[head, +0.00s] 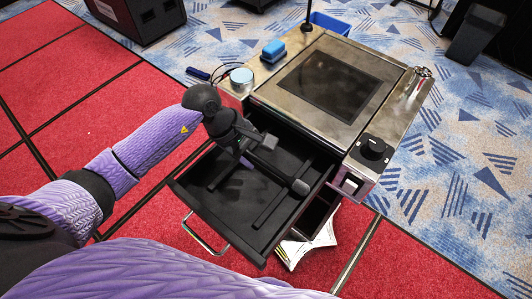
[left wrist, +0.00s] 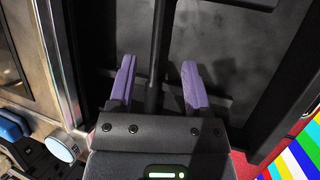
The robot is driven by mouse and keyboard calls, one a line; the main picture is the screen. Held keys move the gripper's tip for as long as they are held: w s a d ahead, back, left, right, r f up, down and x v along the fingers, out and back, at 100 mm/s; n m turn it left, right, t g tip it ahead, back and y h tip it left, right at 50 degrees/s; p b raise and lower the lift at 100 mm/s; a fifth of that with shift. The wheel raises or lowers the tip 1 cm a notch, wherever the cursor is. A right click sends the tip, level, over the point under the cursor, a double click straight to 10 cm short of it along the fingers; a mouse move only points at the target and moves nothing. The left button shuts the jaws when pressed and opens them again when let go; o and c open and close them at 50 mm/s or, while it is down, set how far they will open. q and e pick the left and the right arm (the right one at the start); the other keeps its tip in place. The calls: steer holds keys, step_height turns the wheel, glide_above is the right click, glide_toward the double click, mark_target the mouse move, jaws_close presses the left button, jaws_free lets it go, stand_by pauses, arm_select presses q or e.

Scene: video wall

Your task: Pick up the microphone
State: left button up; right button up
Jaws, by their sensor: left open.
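The black microphone (head: 300,187) lies in the open dark drawer (head: 262,243) of the metal console; its round head points right and its thin handle runs back toward my left gripper. My left gripper (head: 258,152) is open above the drawer at the handle end. In the left wrist view, the purple fingers of my left gripper (left wrist: 158,80) stand apart on either side of a thin black rod (left wrist: 160,50), which looks like the handle. I cannot tell whether the rod is level with the fingertips or below them. My right gripper is not in view.
Drawer walls surround the microphone. White papers (head: 308,246) lie below the drawer.

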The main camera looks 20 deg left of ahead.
mark_target(269, 166)
arm_select(q)
steer(key=x, duration=0.7)
steer(key=shift+w+a+f+b, duration=0.1)
steer(key=shift+w+a+b, duration=0.1)
steer(key=shift+a+b, duration=0.1)
jaws_close()
